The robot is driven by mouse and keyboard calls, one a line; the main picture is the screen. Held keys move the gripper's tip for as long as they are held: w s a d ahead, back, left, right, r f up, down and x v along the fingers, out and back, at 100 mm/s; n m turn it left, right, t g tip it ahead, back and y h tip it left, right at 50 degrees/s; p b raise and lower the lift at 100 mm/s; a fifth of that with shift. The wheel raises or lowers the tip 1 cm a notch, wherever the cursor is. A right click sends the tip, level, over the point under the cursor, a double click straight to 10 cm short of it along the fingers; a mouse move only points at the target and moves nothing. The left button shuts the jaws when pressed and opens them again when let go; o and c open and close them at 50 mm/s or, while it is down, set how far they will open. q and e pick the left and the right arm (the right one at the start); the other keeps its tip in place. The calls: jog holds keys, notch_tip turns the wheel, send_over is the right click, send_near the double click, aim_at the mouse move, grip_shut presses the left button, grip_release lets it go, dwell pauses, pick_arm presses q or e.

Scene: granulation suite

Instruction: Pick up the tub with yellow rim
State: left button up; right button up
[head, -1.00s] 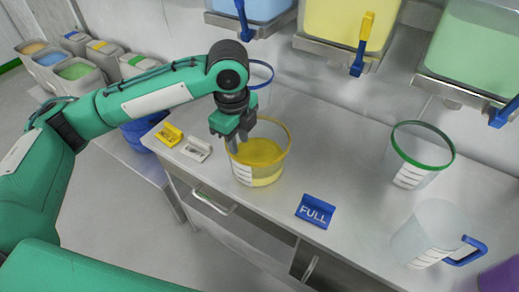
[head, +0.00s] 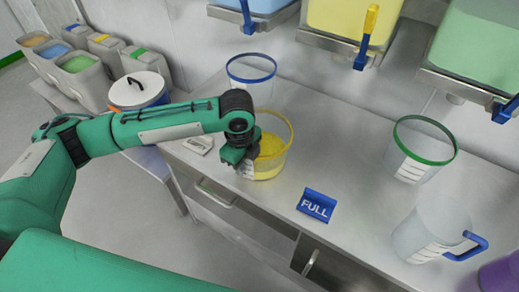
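The tub with yellow rim (head: 272,166) stands upright on the steel counter, partly filled with yellow material. My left gripper (head: 238,160) points down at the left side of this tub and covers part of its rim and wall. Its fingers overlap the tub wall in the picture. I cannot tell whether they are closed on it or only beside it. My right gripper is not in view.
A blue-rimmed tub (head: 251,80) stands behind and a green-rimmed tub (head: 420,152) to the right. A blue FULL sign (head: 316,206), a white sign (head: 198,145) and a clear jug (head: 432,232) stand on the counter (head: 350,150). Hoppers with taps hang above.

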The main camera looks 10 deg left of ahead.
pick_arm(q)
grip_shut()
jog(key=shift+r, duration=0.1)
dwell(1.2)
